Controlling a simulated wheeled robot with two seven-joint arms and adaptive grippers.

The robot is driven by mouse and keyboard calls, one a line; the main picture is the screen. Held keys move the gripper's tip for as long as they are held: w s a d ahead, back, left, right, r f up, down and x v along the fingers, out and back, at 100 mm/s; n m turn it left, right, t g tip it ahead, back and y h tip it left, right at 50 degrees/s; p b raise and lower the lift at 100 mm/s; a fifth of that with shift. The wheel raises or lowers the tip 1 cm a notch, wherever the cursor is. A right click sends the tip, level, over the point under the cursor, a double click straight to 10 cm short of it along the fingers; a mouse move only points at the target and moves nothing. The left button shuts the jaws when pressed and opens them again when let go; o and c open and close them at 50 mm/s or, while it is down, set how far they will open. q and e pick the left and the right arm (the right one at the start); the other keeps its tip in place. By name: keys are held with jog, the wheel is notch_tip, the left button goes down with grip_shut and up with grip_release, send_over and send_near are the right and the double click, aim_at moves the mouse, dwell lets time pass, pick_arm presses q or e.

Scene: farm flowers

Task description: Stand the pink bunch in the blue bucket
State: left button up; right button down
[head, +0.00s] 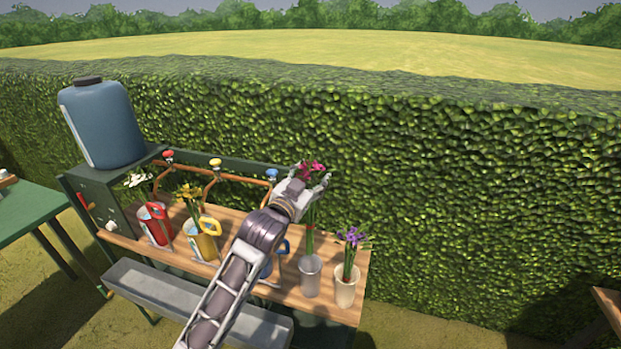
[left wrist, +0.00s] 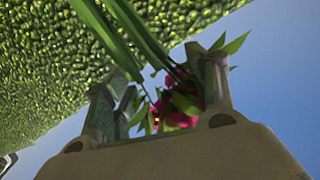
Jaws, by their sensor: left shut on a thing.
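My left gripper (head: 318,184) is shut on the pink bunch (head: 313,167), high up near its blooms. The pink blooms (left wrist: 180,112) also show between the gripper's fingers (left wrist: 165,95) in the left wrist view, with green stems running to the upper left. In the head view the bunch hangs upright, stems down, over the grey pot (head: 310,278). I cannot tell whether the stem ends are still inside that pot's rim. The blue bucket (head: 266,268) stands left of the pot, mostly hidden behind my left arm; its blue handle (head: 284,247) shows. My right gripper is not in view.
On the wooden bench (head: 340,312) stand a red bucket (head: 154,226) with white flowers, a yellow bucket (head: 203,241) with yellow flowers, and a cream pot (head: 346,288) with purple flowers, close right of the grey pot. Coloured taps on a pipe run behind. A grey trough (head: 150,288) lies in front.

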pick_arm(q)
jog(key=shift+r, duration=0.15)
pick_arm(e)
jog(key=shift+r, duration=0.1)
